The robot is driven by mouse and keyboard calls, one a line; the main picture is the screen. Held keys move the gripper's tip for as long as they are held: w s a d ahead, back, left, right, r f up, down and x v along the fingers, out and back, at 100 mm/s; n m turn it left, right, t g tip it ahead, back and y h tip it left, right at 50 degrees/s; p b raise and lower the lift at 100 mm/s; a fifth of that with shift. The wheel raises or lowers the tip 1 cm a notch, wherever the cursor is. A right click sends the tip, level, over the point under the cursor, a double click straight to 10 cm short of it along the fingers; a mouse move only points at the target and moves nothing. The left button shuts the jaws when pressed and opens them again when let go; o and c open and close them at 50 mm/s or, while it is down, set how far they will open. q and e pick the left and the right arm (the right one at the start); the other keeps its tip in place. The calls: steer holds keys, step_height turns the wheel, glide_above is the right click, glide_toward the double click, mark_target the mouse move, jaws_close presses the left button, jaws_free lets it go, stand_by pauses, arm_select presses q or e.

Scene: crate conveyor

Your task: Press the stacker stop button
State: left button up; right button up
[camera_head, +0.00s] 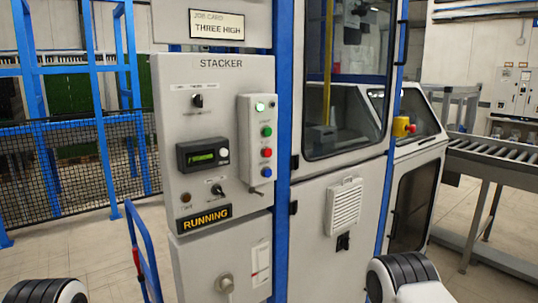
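The stacker control panel (215,125) stands upright ahead, left of centre, labelled STACKER. A raised button box (257,110) on its right side carries a lit green lamp at the top. Below the lamp are a green button (267,131), a red button (267,152) and a blue button (267,172) in a column. The button labels are too small to read. A sign (204,219) on the panel reads RUNNING in yellow. Only rounded black-and-white parts of my arms show at the bottom left and bottom right; no gripper fingers are visible, and nothing touches the panel.
A job card (217,25) above reads THREE HIGH. A small green display (202,154) and rotary switches are on the panel. A blue handle frame (145,255) stands before its lower left. A red-and-yellow emergency stop (403,127) and roller conveyor (497,157) are right; black mesh fencing is left.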

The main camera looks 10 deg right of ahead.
jaws_close()
stand_by(1.0)
